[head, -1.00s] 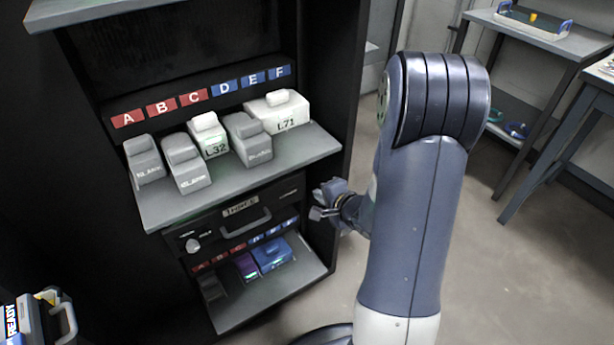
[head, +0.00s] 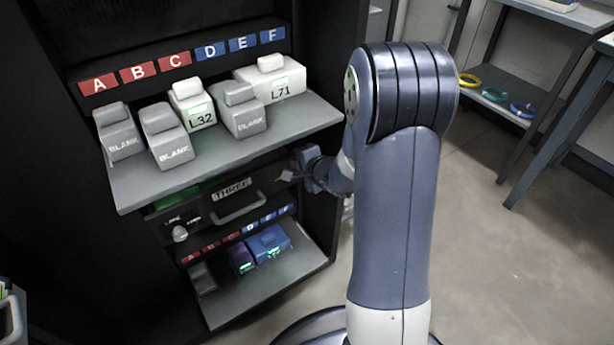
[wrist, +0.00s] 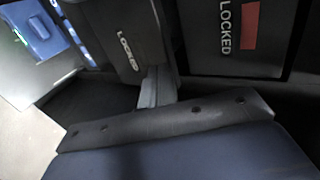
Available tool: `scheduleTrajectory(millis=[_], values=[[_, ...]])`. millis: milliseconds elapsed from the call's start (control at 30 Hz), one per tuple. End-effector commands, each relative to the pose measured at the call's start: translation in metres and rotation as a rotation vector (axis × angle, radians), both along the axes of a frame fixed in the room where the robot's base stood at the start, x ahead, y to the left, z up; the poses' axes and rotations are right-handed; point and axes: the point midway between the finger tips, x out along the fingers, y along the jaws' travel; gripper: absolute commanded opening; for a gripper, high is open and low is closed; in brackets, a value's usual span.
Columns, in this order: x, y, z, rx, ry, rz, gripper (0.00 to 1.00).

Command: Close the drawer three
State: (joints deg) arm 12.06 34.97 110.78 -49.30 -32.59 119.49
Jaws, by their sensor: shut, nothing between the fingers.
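Drawer three (head: 272,197) is a dark drawer with a THREE label and a grey bar handle (head: 240,208), below the grey shelf. In the head view, a strip of green shows behind its front's top left, so it stands slightly out. My gripper (head: 284,176) is shut and empty by the right end of the drawer front; whether it touches is unclear. In the wrist view, the shut fingers (wrist: 155,80) point at a dark panel marked LOCKED (wrist: 130,45). The drawer's inside is mostly hidden by the shelf.
The grey shelf (head: 135,190) just above holds several grey and white blocks. A lower shelf (head: 235,305) holds a blue block (head: 268,243) and a purple one (head: 241,260). Open floor (head: 470,260) lies to the right, with a rack of coloured rings behind.

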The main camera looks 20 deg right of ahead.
Motion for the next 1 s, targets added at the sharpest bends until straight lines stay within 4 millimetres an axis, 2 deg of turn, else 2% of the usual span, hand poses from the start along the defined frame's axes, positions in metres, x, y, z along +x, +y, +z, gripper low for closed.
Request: scheduleTrajectory(millis=[200, 567, 1000], values=[[0.013, 0.004, 0.0, -0.001, 0.001, 0.0, 0.0], [0.014, 0.004, 0.001, -0.001, 0.002, 0.0, 0.0], [0.038, 0.011, 0.001, 0.0, 0.002, -0.001, 0.0]])
